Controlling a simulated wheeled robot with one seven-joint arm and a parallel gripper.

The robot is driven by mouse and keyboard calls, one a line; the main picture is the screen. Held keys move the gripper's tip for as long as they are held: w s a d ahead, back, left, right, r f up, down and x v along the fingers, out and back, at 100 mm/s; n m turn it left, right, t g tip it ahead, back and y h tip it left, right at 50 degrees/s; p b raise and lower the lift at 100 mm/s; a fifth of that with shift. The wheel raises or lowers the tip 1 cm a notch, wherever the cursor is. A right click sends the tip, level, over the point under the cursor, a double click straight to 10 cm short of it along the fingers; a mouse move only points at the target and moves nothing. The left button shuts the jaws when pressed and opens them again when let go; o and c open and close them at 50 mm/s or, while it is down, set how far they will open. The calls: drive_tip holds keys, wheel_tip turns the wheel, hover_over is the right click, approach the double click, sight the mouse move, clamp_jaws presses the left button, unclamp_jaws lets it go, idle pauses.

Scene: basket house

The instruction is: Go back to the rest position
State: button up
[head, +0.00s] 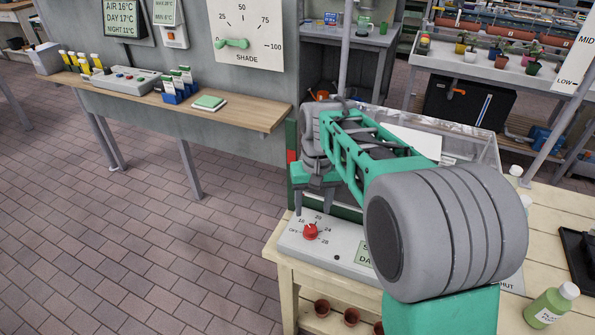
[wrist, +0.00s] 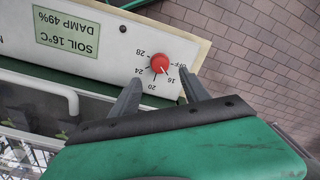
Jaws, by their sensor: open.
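My gripper (head: 315,198) is at the end of my grey and green arm, a little above a control box (head: 338,258) on the wooden bench. The box carries a red knob (head: 310,231) with a dial marked OFF, 16, 20, 24 and 28. In the wrist view the red knob (wrist: 160,63) shows just beyond the two dark fingers of my open gripper (wrist: 160,85). Nothing is between the fingers. The knob's pointer lies near 16. The fingers look apart from the knob.
A clear-walled propagator box (head: 470,140) stands behind my arm on the wooden bench (head: 285,258). A green bottle (head: 550,305) is at the lower right. A wall shelf (head: 235,116) holds small items at the left. The tiled floor (head: 130,230) at the left is clear.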

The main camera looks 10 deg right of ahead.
drive_tip(key=shift+w, duration=0.3)
drive_tip(key=shift+n, duration=0.3)
drive_tip(key=s+f, duration=0.4)
drive_tip(key=f, duration=0.1)
drive_tip(key=shift+d+f, duration=0.1)
drive_tip(key=shift+f, duration=0.05)
drive_tip(key=s+r+t, duration=0.1)
drive_tip(key=s, duration=1.1)
drive_tip(key=r, duration=0.1)
drive_tip(key=a+r+t, duration=0.1)
drive_tip(key=r, duration=0.1)
drive_tip(key=w+r+t, duration=0.1)
drive_tip(key=r, duration=0.1)
drive_tip(key=shift+a+r+n, duration=0.2)
drive_tip(key=shift+n, duration=0.1)
drive_tip(key=shift+c, duration=0.4)
